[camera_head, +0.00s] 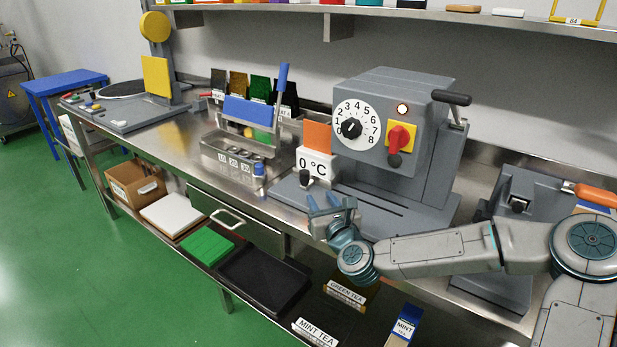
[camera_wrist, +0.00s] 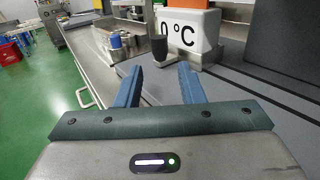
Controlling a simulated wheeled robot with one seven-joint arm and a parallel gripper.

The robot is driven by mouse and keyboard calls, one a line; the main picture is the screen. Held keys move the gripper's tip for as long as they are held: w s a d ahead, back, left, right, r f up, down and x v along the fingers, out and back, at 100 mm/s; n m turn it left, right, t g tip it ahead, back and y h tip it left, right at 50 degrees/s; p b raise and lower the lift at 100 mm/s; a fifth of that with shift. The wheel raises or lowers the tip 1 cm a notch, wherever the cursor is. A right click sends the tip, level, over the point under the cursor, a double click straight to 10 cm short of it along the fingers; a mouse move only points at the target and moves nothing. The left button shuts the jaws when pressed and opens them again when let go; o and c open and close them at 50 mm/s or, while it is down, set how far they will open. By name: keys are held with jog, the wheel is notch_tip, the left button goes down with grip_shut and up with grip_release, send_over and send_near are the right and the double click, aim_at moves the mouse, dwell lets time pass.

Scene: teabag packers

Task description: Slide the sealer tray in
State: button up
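The sealer (camera_head: 385,120) is a grey machine with a numbered white dial, a lit lamp and a red switch on yellow. Its flat grey tray or base plate (camera_head: 287,203) extends left at the bench's front; I cannot tell where tray and base divide. A black upright knob (camera_head: 304,178) stands at the left end, by the white "0 °C" display (camera_head: 317,166). The knob also shows in the wrist view (camera_wrist: 159,48), ahead of my fingers. My gripper (camera_head: 324,200) is open and empty, its blue fingers (camera_wrist: 158,76) apart, short of the knob.
A metal rack (camera_head: 228,150) with a blue panel and small cups stands left of the display. A second grey device with an orange handle (camera_head: 594,194) is at the right. Below the bench edge are a drawer handle (camera_head: 227,219) and a shelf with trays and boxes.

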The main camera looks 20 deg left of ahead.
aim_at(306, 177)
jog(key=p+x, duration=0.1)
jog(key=x, duration=1)
jog(key=shift+w+a, duration=0.15)
jog(key=shift+a, duration=0.15)
grip_shut()
